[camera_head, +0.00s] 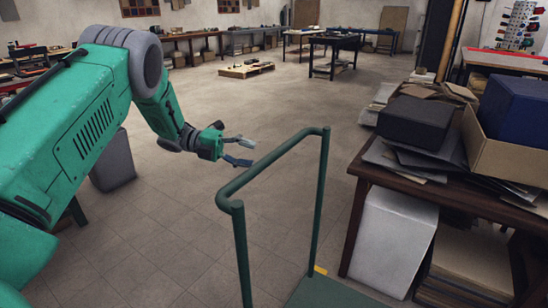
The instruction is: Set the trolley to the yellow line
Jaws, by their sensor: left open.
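The trolley's green tubular handle (275,164) stands upright at the lower middle. Part of its green deck (325,292) shows at the bottom edge; the rest is cut off. A short piece of yellow line (320,270) shows on the floor beside the handle's far right post, partly hidden by the trolley. My left gripper (246,152) is open and empty, just beyond and left of the handle's top bar. Its fingers point right, and I cannot tell whether they touch the bar. My right gripper does not show.
A dark wooden table (452,197) with boxes and folders stands close on the right. A white box (392,240) is under it. A grey bin (112,160) stands behind my left arm. The tiled floor ahead is mostly clear up to a pallet (246,70) and workbenches.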

